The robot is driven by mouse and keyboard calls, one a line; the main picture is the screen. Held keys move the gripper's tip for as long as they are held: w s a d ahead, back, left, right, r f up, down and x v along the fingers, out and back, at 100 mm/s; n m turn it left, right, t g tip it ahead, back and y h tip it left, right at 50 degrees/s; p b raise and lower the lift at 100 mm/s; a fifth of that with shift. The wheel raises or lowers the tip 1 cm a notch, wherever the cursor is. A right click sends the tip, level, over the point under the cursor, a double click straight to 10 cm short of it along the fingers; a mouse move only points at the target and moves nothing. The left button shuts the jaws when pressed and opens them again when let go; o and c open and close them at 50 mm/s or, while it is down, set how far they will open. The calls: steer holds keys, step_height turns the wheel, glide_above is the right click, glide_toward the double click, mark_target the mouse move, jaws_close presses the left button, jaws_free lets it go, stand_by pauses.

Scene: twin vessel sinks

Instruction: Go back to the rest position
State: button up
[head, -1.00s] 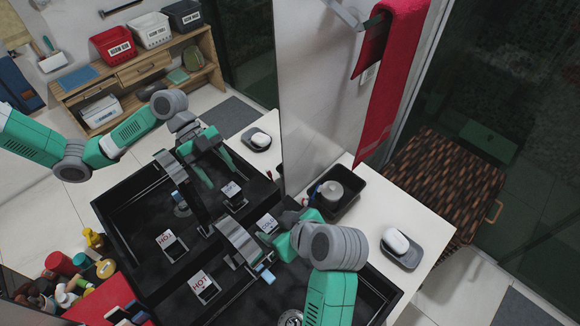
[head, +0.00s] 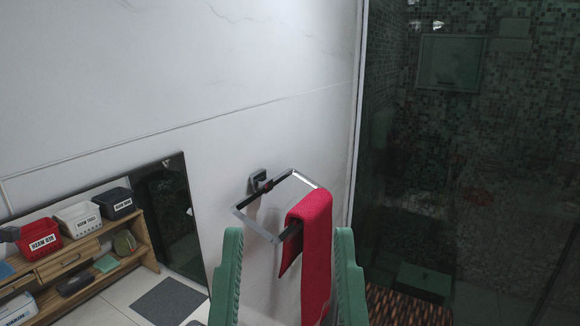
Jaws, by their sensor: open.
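My gripper (head: 289,231) rises from the bottom edge of the head view, its two green fingers upright and well apart. The jaws are open, with nothing seen held in them. A red towel (head: 312,255) hangs over a square metal towel ring (head: 262,225) on the wall. In the picture the towel lies between the fingers, nearer the right one; I cannot tell how far beyond them it is. The rest of my arm is out of view.
A mirror on the pale wall (head: 180,60) shows a wooden shelf (head: 75,262) with a red bin (head: 39,241), a white bin (head: 78,219) and a black bin (head: 115,204). A dark glass partition (head: 400,150) is at right. The sinks are out of view.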

step_height(320, 180, up, 18)
steer(key=p, duration=1.3)
steer(key=shift+w+r+p, duration=0.15)
steer(key=shift+p, duration=0.2)
steer(key=shift+a, duration=0.1)
